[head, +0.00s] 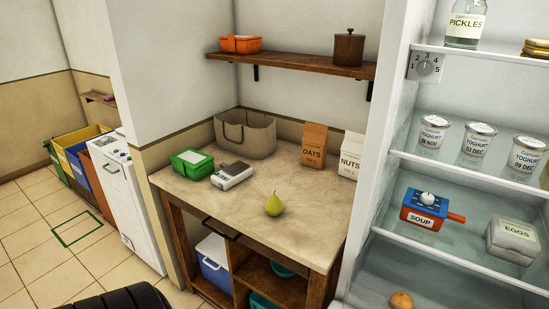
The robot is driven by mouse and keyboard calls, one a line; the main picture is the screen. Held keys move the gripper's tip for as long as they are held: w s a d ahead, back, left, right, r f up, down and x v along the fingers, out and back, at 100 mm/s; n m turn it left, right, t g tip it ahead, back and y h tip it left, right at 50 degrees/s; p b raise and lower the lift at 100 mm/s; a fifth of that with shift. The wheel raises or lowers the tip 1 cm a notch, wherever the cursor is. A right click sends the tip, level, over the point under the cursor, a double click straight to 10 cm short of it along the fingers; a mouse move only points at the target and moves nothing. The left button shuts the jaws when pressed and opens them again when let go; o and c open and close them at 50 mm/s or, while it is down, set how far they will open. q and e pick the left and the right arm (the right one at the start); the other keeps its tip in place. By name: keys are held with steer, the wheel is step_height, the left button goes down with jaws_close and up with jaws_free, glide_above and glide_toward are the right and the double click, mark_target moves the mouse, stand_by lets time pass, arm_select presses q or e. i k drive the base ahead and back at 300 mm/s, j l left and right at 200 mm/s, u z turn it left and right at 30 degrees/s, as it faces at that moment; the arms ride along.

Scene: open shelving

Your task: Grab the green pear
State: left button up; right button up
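The green pear (274,205) stands upright on the beige worktop (310,230) of a wooden counter, near its front edge. Nothing touches it or covers it. Neither of my grippers shows in the head view, so I see no gripper near the pear.
Behind the pear are a scale (232,175), a green box (192,163), a grey basket (245,133), an oats bag (313,145) and a nuts bag (350,154). A wooden shelf (290,65) hangs above. Open fridge shelves (470,173) stand at right. The worktop around the pear is clear.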

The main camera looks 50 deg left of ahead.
mark_target(273, 207)
steer(key=j+u, duration=0.1)
steer(key=u, duration=0.4)
steer(key=i+u, duration=0.1)
steer(key=u, duration=0.4)
steer(key=j+u, duration=0.1)
steer(key=u, duration=0.4)
steer(key=i, duration=0.1)
